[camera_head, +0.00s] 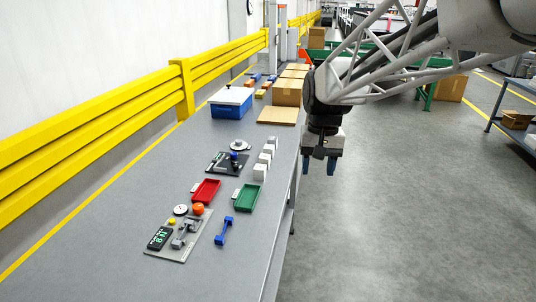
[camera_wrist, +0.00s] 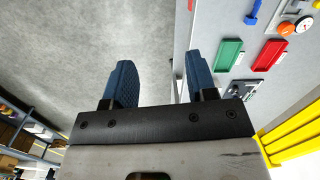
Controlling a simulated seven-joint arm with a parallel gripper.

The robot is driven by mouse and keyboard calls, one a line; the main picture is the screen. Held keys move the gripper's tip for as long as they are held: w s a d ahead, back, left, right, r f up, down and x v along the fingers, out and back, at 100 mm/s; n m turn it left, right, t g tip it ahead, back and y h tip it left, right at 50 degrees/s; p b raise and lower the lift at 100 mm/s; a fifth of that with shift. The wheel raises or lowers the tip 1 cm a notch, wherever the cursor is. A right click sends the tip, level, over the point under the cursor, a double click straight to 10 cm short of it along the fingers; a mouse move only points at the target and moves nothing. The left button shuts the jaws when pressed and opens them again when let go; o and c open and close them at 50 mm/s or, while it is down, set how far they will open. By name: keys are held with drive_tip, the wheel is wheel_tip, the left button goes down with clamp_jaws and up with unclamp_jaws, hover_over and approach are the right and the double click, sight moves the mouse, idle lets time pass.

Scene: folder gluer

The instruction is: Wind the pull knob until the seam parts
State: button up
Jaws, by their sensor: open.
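A grey plate (camera_head: 165,249) lies at the near end of the table. It carries an orange ball-like knob (camera_head: 198,209), a white round dial (camera_head: 181,210), a small yellow button (camera_head: 172,222), a grey bracket (camera_head: 184,233) and a black display (camera_head: 159,238). The orange knob also shows in the wrist view (camera_wrist: 285,28). A dark board (camera_head: 219,167) farther back has a blue knob (camera_head: 234,156). I cannot tell which part is the pull knob, and no seam is clear. My gripper (camera_head: 320,171) is open and empty, pointing down beyond the table's right edge, apart from everything.
A red tray (camera_head: 206,190), a green tray (camera_head: 247,197) and a blue handle-shaped piece (camera_head: 223,231) lie between or beside the boards. Several white blocks (camera_head: 260,172) line the right edge. A blue box (camera_head: 231,104) and cartons (camera_head: 287,92) stand farther back. A yellow rail runs along the left.

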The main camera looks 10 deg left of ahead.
drive_tip(key=w+a+f+g, duration=0.1)
drive_tip(key=w+a+f, duration=0.2)
drive_tip(key=w+a, duration=0.45)
drive_tip(key=n+g+h, duration=0.2)
approach(198, 205)
drive_tip(key=f, duration=0.2)
drive_tip(key=shift+s, duration=0.25)
drive_tip(key=shift+x, duration=3.95)
drive_tip(key=shift+s+d, duration=0.1)
drive_tip(key=shift+r, duration=0.1)
drive_tip(key=c, duration=0.6)
drive_tip(key=shift+c, duration=0.2)
